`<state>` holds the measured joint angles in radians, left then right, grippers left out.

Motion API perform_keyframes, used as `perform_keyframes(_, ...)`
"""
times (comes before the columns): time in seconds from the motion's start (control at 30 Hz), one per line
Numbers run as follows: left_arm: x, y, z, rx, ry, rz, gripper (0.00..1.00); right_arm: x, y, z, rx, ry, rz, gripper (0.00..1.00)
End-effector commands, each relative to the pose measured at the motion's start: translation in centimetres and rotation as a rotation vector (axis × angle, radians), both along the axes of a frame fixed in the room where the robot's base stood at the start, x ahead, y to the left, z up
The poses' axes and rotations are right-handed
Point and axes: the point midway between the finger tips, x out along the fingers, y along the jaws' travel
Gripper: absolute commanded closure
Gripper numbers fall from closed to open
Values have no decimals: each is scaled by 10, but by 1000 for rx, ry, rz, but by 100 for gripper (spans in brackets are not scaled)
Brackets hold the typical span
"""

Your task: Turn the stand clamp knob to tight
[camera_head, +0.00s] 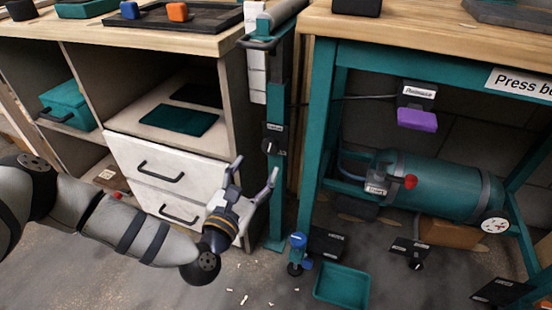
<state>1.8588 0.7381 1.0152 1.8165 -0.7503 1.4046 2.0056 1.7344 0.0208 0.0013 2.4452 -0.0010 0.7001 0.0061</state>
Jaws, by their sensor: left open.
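A black box with a small dark knob (270,147) and a small label (274,127) is fixed to the teal post of the stand (275,205). It looks like the stand clamp knob, but the label is too small to read and the knob's setting cannot be made out. My left gripper (256,167) is open and empty. My right gripper is not in view.
A drawer cabinet (170,165) stands left of the post. A workbench (430,40) stands right, with a teal tank (440,185) and a red knob (410,181) under it. A blue knob (298,240), a teal tray (341,286) and dark boxes are low near the floor.

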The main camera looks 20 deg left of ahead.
Motion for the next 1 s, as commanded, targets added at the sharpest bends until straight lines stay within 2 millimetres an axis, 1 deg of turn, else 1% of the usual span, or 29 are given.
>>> perform_keyframes(0.03,13,-1,0,1,-3,1,41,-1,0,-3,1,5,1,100)
perform_keyframes(0.2,57,-3,-1,1,0,-1,41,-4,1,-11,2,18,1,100)
perform_keyframes(0.33,82,-4,-2,2,4,-3,41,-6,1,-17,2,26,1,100)
perform_keyframes(0.4,91,-5,-2,1,5,-3,41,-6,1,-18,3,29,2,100)
perform_keyframes(0.5,98,-5,-1,1,6,-3,41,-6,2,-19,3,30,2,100)
perform_keyframes(0.73,99,-5,0,1,5,-4,41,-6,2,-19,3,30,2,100)
perform_keyframes(0.77,99,-5,0,1,6,-4,44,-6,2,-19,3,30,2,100)
perform_keyframes(0.8,99,-5,0,1,6,-4,53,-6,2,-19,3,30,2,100)
perform_keyframes(0.97,99,-5,0,2,6,-5,89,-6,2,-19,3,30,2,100)
perform_keyframes(1.0,99,-5,0,2,6,-5,89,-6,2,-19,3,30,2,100)
